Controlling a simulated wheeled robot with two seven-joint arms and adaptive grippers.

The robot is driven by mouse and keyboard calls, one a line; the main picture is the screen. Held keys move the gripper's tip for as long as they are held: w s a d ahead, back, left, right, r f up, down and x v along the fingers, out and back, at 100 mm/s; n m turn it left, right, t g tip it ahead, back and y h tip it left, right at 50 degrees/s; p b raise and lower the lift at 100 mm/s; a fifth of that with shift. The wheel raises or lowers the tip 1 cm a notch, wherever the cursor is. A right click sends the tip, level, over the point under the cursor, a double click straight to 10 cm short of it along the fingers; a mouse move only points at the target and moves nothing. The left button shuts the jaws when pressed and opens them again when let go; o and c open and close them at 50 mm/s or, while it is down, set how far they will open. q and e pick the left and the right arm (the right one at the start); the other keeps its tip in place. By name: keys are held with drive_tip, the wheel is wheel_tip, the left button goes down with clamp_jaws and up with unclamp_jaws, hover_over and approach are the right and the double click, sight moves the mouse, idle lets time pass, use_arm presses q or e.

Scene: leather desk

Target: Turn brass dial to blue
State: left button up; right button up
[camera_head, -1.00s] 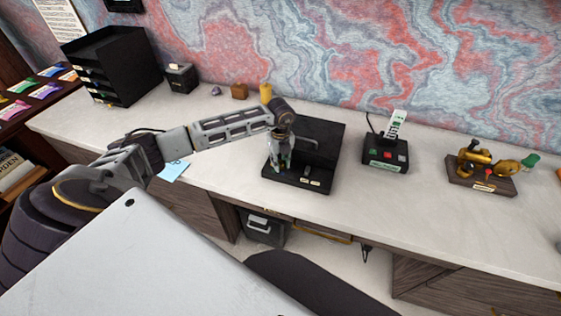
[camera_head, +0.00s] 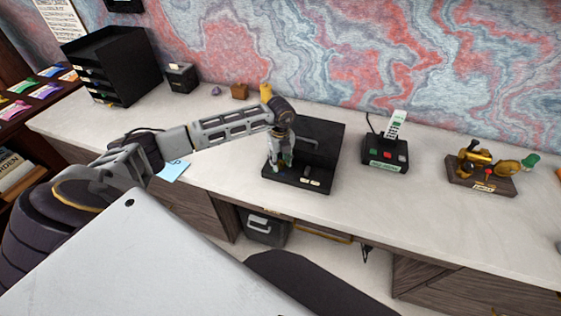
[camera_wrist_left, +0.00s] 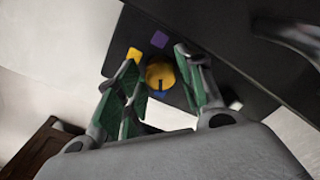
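The brass dial (camera_wrist_left: 160,74) is a round yellow knob on the black device, seen in the left wrist view. A dark notch on it faces the lower side, toward a partly hidden blue patch (camera_wrist_left: 158,95). A yellow patch (camera_wrist_left: 134,54) and a purple patch (camera_wrist_left: 159,40) lie around the dial. My left gripper (camera_wrist_left: 160,88) is open, with green-padded fingers on either side of the dial; contact cannot be told. In the head view, my left gripper (camera_head: 280,162) points down over the left part of the black device (camera_head: 325,137) and hides the dial.
A black box with buttons and a handset (camera_head: 386,153) stands to the right. A brass instrument on a wooden base (camera_head: 482,183) is farther right. A black tray stack (camera_head: 118,68) stands at the left.

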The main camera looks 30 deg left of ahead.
sight(281, 162)
use_arm(q)
wheel_tip(281, 162, up, 12)
drive_tip(key=shift+f, duration=0.2)
idle(0.4)
drive_tip(key=shift+f, duration=0.1)
idle(0.4)
